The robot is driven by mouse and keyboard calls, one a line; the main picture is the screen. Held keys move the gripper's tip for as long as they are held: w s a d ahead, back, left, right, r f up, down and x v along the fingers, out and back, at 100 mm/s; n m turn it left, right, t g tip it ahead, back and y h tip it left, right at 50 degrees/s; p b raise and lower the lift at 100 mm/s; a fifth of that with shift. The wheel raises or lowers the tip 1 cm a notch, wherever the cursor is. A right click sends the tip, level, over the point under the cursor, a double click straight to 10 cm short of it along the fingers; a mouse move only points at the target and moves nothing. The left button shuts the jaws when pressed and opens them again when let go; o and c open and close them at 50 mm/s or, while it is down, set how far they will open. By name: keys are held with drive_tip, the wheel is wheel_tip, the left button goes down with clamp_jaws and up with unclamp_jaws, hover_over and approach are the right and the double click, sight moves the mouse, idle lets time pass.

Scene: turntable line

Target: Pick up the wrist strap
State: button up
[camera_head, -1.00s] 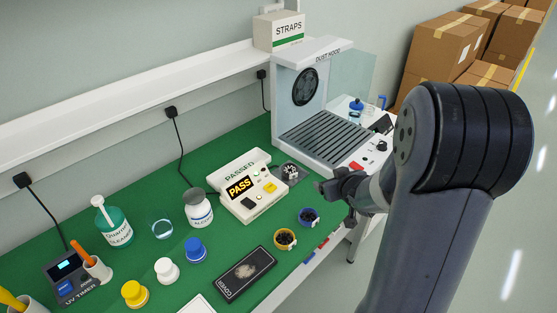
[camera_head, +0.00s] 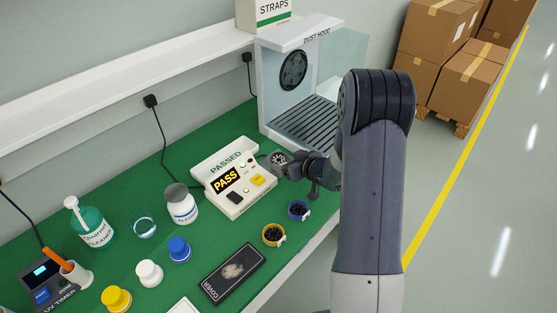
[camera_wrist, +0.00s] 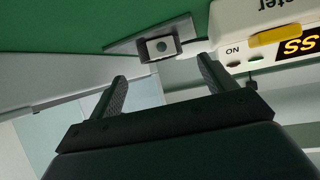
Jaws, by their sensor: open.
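No thing is clearly recognisable as the wrist strap. A small pale item with a dark middle (camera_head: 278,158) lies by the right end of the tester (camera_head: 215,190), partly behind my gripper. In the wrist view a pale square piece with a round dark centre (camera_wrist: 160,47) sits on a grey pad (camera_wrist: 180,28); I cannot tell whether it is the strap. My gripper (camera_head: 290,172) is over the bench beside the tester. In the wrist view its fingers (camera_wrist: 162,82) are apart with nothing between them, pointing towards the pale piece without touching it.
The dust hood (camera_head: 305,125) stands behind my gripper. Bottles and jars fill the left.

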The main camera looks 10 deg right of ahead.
sight(280, 159)
drive_tip(key=shift+p+x, duration=0.5)
drive_tip(key=shift+x, duration=1.9)
drive_tip(key=shift+s+a, duration=0.1)
drive_tip(key=c, duration=1.1)
drive_tip(key=shift+r, duration=0.1)
drive_tip(key=shift+c, duration=0.2)
